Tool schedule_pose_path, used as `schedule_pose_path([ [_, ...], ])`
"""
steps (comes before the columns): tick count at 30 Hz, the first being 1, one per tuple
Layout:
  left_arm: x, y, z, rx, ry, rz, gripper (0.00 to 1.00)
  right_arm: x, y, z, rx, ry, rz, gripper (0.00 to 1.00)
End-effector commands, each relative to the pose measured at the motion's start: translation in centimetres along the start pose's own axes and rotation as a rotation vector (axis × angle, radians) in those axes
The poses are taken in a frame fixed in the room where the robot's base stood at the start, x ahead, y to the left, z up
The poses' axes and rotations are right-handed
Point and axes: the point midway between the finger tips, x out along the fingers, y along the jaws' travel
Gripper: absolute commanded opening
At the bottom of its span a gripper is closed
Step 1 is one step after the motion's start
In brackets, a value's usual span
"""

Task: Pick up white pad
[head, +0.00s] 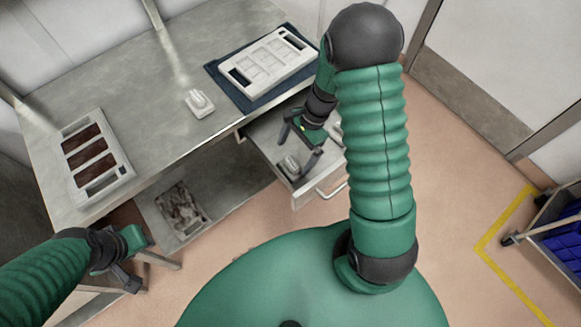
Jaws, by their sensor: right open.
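A small white pad-like piece with a raised grip (199,102) lies on the metal table, left of the dark blue mat. Another pale piece in the drawer is partly hidden behind my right arm. My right gripper (298,146) is open and empty over the drawer, its fingers just above and beside the pale piece. I cannot tell if they touch it. My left gripper (132,280) is at the lower left, in front of the table, away from these pieces; its jaw opening is unclear.
A white mould tray (270,57) lies on the blue mat (228,89). Another white tray with brown-filled slots (74,128) is at the table's left. The drawer handle (331,190) juts forward. A cart with blue bins (562,240) stands far right.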

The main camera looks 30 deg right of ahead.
Motion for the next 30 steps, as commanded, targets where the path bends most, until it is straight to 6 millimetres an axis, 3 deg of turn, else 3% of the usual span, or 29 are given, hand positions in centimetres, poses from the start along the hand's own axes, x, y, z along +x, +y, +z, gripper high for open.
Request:
schedule_pose_path([
  [10,0.4,0.0,0.1,0.0,0.001,0.0,0.36,5.2,0.6,-0.3,-0.001,0.0,0.003,1.0],
  [18,0.4,0.0,0.0,0.0,0.001,0.0,0.36,5.7,0.6,-0.2,-0.003,0.001,0.0,1.0],
  [30,0.4,0.0,0.0,0.0,0.001,0.0,0.36,5.7,0.5,-0.2,-0.002,0.001,0.0,0.48],
])
